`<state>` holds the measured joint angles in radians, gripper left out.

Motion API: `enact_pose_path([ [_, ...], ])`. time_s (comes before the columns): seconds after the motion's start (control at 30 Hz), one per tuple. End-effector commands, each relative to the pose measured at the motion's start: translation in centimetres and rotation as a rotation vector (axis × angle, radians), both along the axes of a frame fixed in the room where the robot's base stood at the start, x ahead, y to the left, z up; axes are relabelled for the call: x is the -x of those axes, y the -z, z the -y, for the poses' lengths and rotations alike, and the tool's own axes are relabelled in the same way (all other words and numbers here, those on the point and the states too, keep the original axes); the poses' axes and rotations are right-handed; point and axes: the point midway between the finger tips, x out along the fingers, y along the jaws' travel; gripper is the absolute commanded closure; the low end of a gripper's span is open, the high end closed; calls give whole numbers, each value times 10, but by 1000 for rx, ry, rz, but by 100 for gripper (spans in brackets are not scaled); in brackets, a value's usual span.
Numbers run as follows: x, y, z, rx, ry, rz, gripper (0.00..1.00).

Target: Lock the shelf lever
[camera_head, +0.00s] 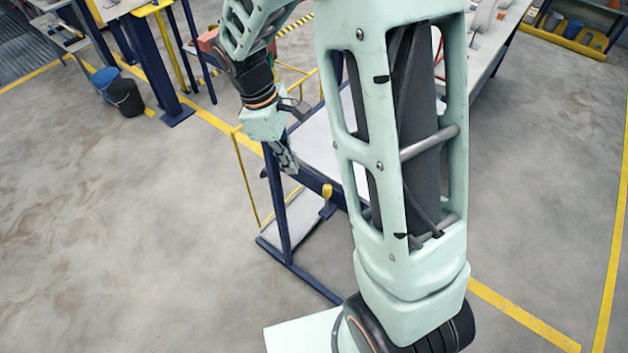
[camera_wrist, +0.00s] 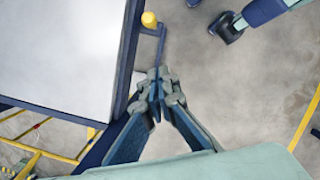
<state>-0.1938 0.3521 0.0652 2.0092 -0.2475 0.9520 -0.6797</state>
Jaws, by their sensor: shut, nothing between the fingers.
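The shelf is a dark blue frame with a white top panel (camera_head: 318,140), which fills the upper left of the wrist view (camera_wrist: 60,60). A yellow-knobbed lever (camera_head: 327,190) shows at the shelf's near side. Its yellow knob also shows at the top of the wrist view (camera_wrist: 149,19), beside the panel edge. A thin dark blue bar (camera_wrist: 159,48) runs from near the knob toward my fingertips. My gripper (camera_head: 290,166) is shut and empty, pointing down by the shelf's left corner. Its closed tips (camera_wrist: 158,76) appear close to the bar; I cannot tell whether they touch.
A lower pale shelf (camera_head: 292,222) lies within the blue frame near the floor. Yellow rails (camera_head: 243,170) stand at its left. Blue and black buckets (camera_head: 126,97) stand far left. Open floor (camera_head: 130,230) lies left of the shelf.

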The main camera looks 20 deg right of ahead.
Motion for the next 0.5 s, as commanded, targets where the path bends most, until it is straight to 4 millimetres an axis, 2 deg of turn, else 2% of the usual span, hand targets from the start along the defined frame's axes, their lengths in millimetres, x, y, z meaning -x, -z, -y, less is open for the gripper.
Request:
enact_pose_path([
  [0.1,5,27,6,1,-1,-7,100],
  [0.27,8,59,13,2,0,-5,100],
  [0.5,21,56,42,0,1,0,100],
])
